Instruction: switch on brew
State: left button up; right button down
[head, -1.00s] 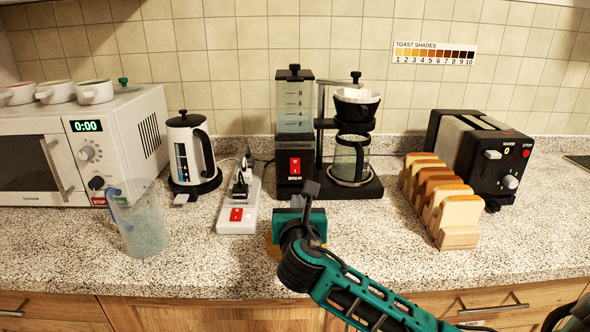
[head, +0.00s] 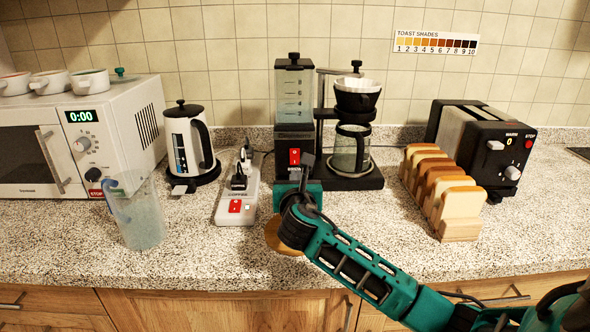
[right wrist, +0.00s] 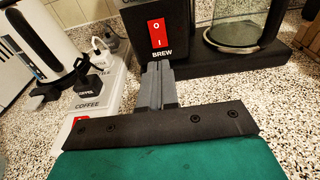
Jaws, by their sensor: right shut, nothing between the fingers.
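The coffee maker (head: 294,95) stands against the tiled wall, with its red BREW rocker switch (head: 295,157) low on its black front. The switch also shows in the right wrist view (right wrist: 157,33), marked O at the top and I at the bottom. My right gripper (head: 307,162) is shut and empty, just in front of the coffee maker. In the right wrist view its fingertips (right wrist: 158,68) lie just below the BREW label, and I cannot tell whether they touch the housing. The glass carafe (head: 349,150) sits on the coffee maker's base. My left gripper is not in view.
A power strip (head: 237,202) with a red switch and plugs lies to the left. Beyond it are a kettle (head: 188,140), a clear pitcher (head: 137,218) and a microwave (head: 75,140). Bread slices in a rack (head: 460,229) and a toaster (head: 485,150) stand to the right.

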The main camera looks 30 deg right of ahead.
aim_at(295, 162)
jog(key=x, duration=0.7)
jog(key=shift+w+b, duration=0.1)
jog(key=shift+b, duration=0.3)
jog(key=shift+w+d, duration=0.15)
jog(key=shift+w+d+f+b, duration=0.1)
jog(key=shift+f+b, duration=0.2)
jog(key=shift+b, duration=0.3)
jog(key=shift+r+h, duration=0.2)
jog(key=shift+h, duration=0.1)
